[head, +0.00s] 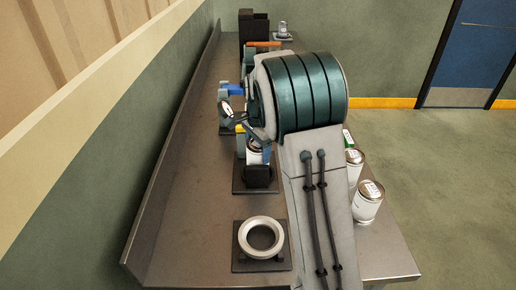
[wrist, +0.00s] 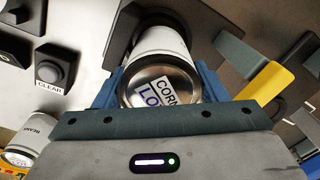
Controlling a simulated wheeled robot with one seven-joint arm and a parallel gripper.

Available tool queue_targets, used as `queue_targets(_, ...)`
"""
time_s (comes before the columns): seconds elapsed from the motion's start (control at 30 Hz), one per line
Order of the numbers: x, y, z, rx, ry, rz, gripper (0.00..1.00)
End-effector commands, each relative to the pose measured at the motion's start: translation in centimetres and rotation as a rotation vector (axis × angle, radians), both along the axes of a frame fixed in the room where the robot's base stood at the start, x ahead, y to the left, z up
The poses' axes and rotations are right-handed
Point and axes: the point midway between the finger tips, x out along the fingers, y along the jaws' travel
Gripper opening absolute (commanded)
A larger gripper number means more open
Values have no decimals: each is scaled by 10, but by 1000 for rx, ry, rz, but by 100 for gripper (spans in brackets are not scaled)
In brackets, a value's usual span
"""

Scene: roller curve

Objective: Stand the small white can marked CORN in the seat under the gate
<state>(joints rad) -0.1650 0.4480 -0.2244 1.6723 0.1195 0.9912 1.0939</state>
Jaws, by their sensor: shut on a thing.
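My gripper (wrist: 162,84) is shut on the white can (wrist: 160,50), with a blue finger on each side of it. The can's metal end faces the wrist camera and carries a label reading CORN and part of a second line, "LO". Its far end meets or overlaps a dark round part (wrist: 122,30) in the wrist view; I cannot tell whether it rests in it. In the head view the can (head: 254,155) shows partly beside my arm, above a black block (head: 260,178) on a dark plate. I cannot make out the gate clearly.
A black button (wrist: 50,70) stands by a CLEAR label. A yellow and grey part (wrist: 262,82) is close right of the can. A BEANS-like can (wrist: 30,145) is lower left. A pale ring (head: 246,240) sits nearer; white cans (head: 367,204) line the bench's right edge.

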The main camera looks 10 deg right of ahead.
Motion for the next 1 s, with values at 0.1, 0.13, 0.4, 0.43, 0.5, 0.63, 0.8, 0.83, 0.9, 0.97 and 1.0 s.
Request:
queue_targets(0.1, -12, 2, -27, 2, 55, -1, 25)
queue_targets(0.13, -12, 2, -28, 2, 55, -1, 25)
queue_targets(0.4, -12, 2, -28, 2, 56, -2, 25)
queue_targets(0.43, -13, 2, -28, 2, 56, -2, 25)
queue_targets(0.5, -13, 2, -28, 2, 56, -2, 74)
queue_targets(0.63, -13, 2, -28, 1, 56, -2, 88)
queue_targets(0.8, -13, 2, -28, 1, 57, -3, 90)
queue_targets(0.83, -13, 1, -28, 2, 59, -3, 74)
queue_targets(0.9, -13, 1, -28, 2, 59, -3, 76)
queue_targets(0.97, -13, 1, -28, 2, 59, -3, 76)
queue_targets(1.0, -13, 1, -28, 2, 59, -3, 76)
